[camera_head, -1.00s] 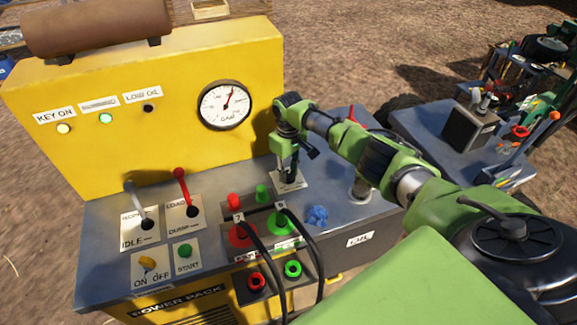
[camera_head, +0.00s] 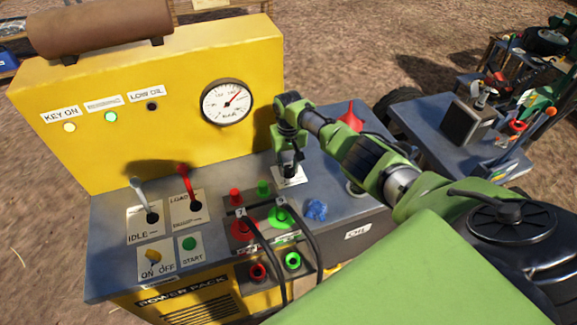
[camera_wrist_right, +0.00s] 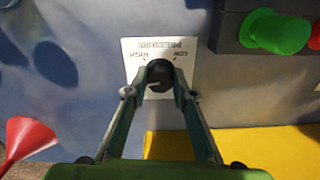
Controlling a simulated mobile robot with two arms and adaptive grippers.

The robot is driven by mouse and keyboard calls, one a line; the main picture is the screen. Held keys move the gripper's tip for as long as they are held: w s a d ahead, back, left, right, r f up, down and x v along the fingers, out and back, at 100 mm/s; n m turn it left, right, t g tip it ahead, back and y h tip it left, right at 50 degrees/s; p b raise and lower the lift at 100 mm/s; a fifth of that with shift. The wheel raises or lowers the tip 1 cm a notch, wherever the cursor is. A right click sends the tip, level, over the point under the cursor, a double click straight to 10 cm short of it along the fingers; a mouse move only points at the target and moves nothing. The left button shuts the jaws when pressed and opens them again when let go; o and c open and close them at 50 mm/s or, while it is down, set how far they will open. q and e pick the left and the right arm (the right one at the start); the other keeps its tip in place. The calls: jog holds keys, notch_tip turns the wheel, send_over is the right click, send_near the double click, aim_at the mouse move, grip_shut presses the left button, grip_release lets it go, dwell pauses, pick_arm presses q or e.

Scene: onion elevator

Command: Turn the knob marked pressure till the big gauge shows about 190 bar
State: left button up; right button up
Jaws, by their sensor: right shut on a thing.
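The pressure knob (camera_wrist_right: 159,76) is a small black knob on a white label plate (camera_wrist_right: 132,48) with LOW and HIGH marks. My right gripper (camera_wrist_right: 160,88) points down at it, its two fingers closed on the knob's sides. In the head view my right gripper (camera_head: 290,168) stands over the plate and mostly hides the knob. The big round gauge (camera_head: 227,102), marked BAR, is on the yellow panel. Its red needle points to the upper right; the numbers are too small to read surely. My left gripper is out of view.
Left of the knob are a red lever (camera_head: 190,185), a grey lever (camera_head: 143,195), and red and green couplings with black hoses (camera_head: 265,258). A red funnel (camera_head: 351,117) stands behind my right arm.

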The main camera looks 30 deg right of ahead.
aim_at(288, 168)
jog(key=o, duration=1.1)
jog(key=shift+r, duration=0.1)
notch_tip(288, 168, up, 12)
dwell(0.4)
